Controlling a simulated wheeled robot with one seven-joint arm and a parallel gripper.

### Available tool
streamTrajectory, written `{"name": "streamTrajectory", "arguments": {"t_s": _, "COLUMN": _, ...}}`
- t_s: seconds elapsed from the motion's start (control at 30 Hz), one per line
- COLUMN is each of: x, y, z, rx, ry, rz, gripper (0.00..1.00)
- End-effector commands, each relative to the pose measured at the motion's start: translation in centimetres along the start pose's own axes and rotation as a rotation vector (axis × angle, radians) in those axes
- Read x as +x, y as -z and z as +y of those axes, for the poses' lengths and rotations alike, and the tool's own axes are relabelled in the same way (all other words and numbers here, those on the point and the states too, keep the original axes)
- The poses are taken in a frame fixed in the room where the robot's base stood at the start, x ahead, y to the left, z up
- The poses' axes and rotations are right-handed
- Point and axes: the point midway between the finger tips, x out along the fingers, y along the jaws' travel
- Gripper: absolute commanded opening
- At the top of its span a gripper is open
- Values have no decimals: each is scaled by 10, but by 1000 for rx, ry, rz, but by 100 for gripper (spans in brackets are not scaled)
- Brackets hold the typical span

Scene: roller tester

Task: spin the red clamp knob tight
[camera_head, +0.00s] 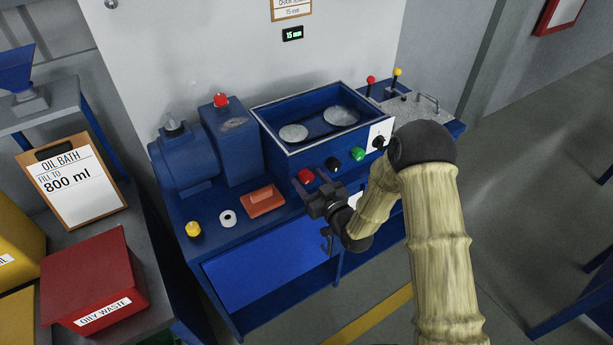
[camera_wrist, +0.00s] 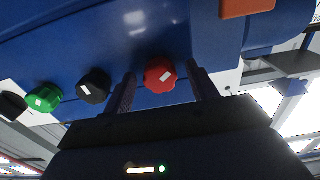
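The red clamp knob (camera_head: 305,175) is the leftmost of a row of knobs on the front of the blue tester in the head view. In the wrist view the red knob (camera_wrist: 160,75) shows a white mark on its face. My gripper (camera_head: 313,190) is just in front of it. In the wrist view my gripper (camera_wrist: 164,88) is open, with one finger on each side of the red knob. Gaps show between knob and fingers, and I see no contact. The lower edge of the knob is close to the gripper body in that view.
A black knob (camera_head: 333,164) and a green knob (camera_head: 357,153) sit to the right of the red one. An orange block (camera_head: 262,200), a white ring (camera_head: 228,218) and a yellow button (camera_head: 193,229) are on the bench to the left. The blue tank (camera_head: 270,150) stands behind.

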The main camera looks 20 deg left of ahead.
Motion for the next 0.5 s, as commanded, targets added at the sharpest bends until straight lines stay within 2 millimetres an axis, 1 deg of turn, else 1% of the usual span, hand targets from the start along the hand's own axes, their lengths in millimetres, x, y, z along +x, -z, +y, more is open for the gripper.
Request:
{"name": "streamTrajectory", "arguments": {"t_s": 0.03, "x": 0, "y": 0, "z": 0, "rx": 0, "ry": 0, "rz": 0, "gripper": 48}}
{"name": "streamTrajectory", "arguments": {"t_s": 0.07, "x": 0, "y": 0, "z": 0, "rx": 0, "ry": 0, "rz": 0, "gripper": 42}}
{"name": "streamTrajectory", "arguments": {"t_s": 0.1, "x": 0, "y": 0, "z": 0, "rx": 0, "ry": 0, "rz": 0, "gripper": 35}}
{"name": "streamTrajectory", "arguments": {"t_s": 0.17, "x": 0, "y": 0, "z": 0, "rx": 0, "ry": 0, "rz": 0, "gripper": 23}}
{"name": "streamTrajectory", "arguments": {"t_s": 0.2, "x": 0, "y": 0, "z": 0, "rx": 0, "ry": 0, "rz": 0, "gripper": 15}}
{"name": "streamTrajectory", "arguments": {"t_s": 0.27, "x": 0, "y": 0, "z": 0, "rx": 0, "ry": 0, "rz": 0, "gripper": 3}}
{"name": "streamTrajectory", "arguments": {"t_s": 0.3, "x": 0, "y": 0, "z": 0, "rx": 0, "ry": 0, "rz": 0, "gripper": 0}}
{"name": "streamTrajectory", "arguments": {"t_s": 0.4, "x": 0, "y": 0, "z": 0, "rx": 12, "ry": -1, "rz": 0, "gripper": 0}}
{"name": "streamTrajectory", "arguments": {"t_s": 0.5, "x": 0, "y": 0, "z": 1, "rx": 88, "ry": -2, "rz": 0, "gripper": 0}}
